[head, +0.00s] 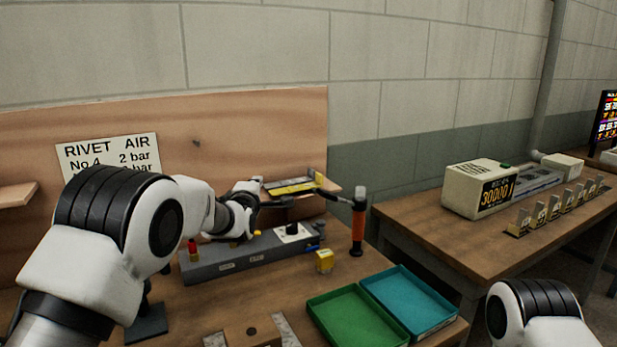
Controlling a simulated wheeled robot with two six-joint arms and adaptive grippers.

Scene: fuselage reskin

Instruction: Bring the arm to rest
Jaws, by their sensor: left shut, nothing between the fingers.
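My left arm (118,225) comes in from the left, bent, and reaches over the workbench. Its gripper (243,222) is small in the head view, shut and empty, by the grey box (225,264) at the back of the bench. The fingertips are hard to make out, and I cannot tell whether they touch the box. Part of my right arm (535,315) shows at the bottom right edge; its gripper is out of view.
A green tray (312,309) and a teal tray (436,330) lie at the bench front. An orange-handled tool (358,225) stands upright near a small yellow block (324,262). A second table (430,225) holds a counter box (465,187) and several small stands.

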